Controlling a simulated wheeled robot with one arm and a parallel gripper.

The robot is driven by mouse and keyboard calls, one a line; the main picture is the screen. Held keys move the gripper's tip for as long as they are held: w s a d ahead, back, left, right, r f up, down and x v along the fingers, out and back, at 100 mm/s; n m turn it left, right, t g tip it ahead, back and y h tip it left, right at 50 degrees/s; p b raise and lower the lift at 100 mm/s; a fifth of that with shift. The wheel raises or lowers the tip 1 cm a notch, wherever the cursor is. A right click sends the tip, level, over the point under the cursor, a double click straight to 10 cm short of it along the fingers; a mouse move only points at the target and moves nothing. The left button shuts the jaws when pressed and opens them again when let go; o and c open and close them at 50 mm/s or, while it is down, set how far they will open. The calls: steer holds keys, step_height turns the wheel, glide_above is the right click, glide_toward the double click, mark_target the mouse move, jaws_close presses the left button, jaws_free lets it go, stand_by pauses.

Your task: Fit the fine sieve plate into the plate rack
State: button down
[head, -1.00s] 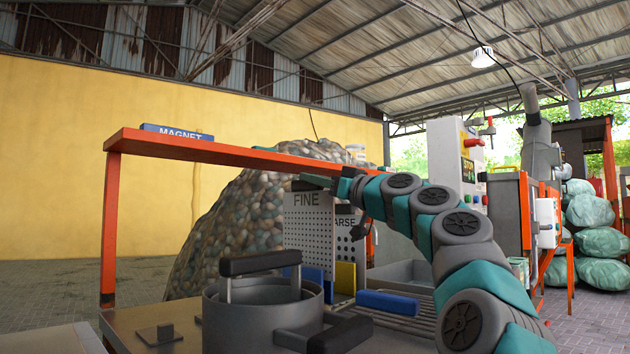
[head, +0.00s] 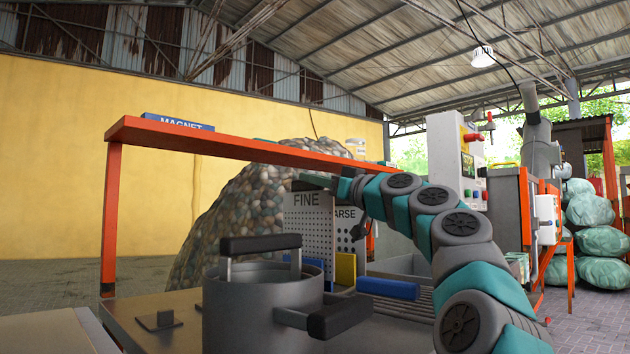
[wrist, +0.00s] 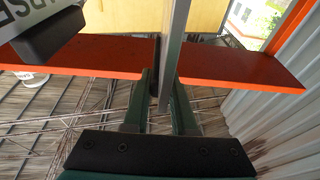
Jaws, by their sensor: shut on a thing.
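The fine sieve plate (head: 309,228) is a grey upright sheet with small holes and the word FINE. My gripper (head: 322,181) is shut on its top edge; in the wrist view the plate (wrist: 177,45) shows edge-on between my fingers (wrist: 162,88). The coarse plate (head: 347,240), with bigger holes, stands just behind and to the right, partly covered. A blue piece (head: 313,263) and a yellow piece (head: 346,268) show around the plate's foot. The rack cannot be made out clearly; the pot hides the plate's lower end, so I cannot tell whether it is seated.
A grey pot (head: 262,310) with black handles stands in front on the bench (head: 130,315). A blue bar (head: 388,288) lies to the right.

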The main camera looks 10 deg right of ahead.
mark_target(310, 192)
steer(key=shift+f+b, duration=1.55)
steer(key=c, duration=0.6)
jaws_free()
steer(key=shift+c, duration=0.2)
steer(key=v, duration=0.7)
steer(key=shift+s+d+b, duration=0.2)
steer(key=shift+s+b, duration=0.15)
